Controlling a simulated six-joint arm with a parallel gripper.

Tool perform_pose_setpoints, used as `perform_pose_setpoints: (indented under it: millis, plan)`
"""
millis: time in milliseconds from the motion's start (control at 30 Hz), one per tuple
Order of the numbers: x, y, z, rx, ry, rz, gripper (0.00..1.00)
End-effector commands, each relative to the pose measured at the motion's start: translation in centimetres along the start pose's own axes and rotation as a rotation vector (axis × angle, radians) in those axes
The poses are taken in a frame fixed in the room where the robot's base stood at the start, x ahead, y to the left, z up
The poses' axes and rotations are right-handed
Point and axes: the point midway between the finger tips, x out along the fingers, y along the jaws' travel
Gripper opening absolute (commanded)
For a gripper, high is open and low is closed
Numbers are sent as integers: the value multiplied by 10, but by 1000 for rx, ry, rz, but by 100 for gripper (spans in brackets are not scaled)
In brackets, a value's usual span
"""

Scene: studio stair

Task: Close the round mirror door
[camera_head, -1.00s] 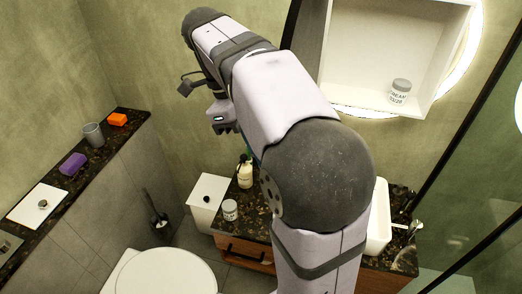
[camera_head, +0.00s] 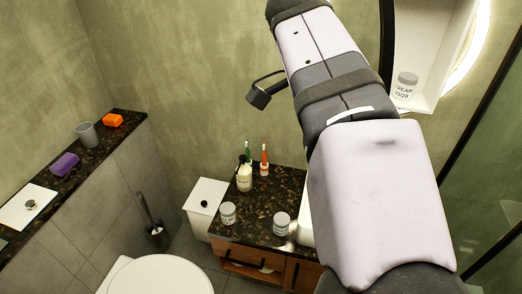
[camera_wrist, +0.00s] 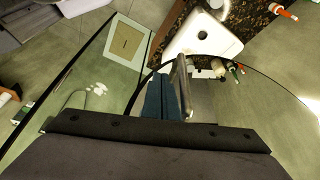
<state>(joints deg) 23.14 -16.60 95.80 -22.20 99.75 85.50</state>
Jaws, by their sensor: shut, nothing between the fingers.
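The round mirror door shows a thin dark edge (camera_head: 388,40) beside my arm in the head view, partly open in front of the lit wall cabinet (camera_head: 430,98). The cabinet's right part is still uncovered. In the wrist view the mirror door (camera_wrist: 255,105) shows a dark curved rim and reflects bottles and brushes. My gripper (camera_wrist: 170,95) is shut and empty, with its fingers at the left part of that rim. I cannot tell whether they touch it. In the head view my arm hides the gripper and much of the door.
A cream jar (camera_head: 406,85) stands in the cabinet. Below is a dark counter (camera_head: 255,225) with a soap bottle (camera_head: 244,176), toothbrushes and two jars. A white basin (camera_wrist: 205,35) shows in the wrist view. A dark-framed glass panel (camera_head: 495,170) stands at the right.

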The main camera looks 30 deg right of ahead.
Motion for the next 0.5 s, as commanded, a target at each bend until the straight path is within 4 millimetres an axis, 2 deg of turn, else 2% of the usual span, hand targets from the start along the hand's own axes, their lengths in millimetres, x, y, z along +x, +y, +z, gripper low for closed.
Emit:
perform_pose_setpoints:
  millis: [33, 500]
  plan:
    - [8, 4, -10, -11, 1, -10, 0]
    - [43, 12, -109, -258, -1, -103, 0]
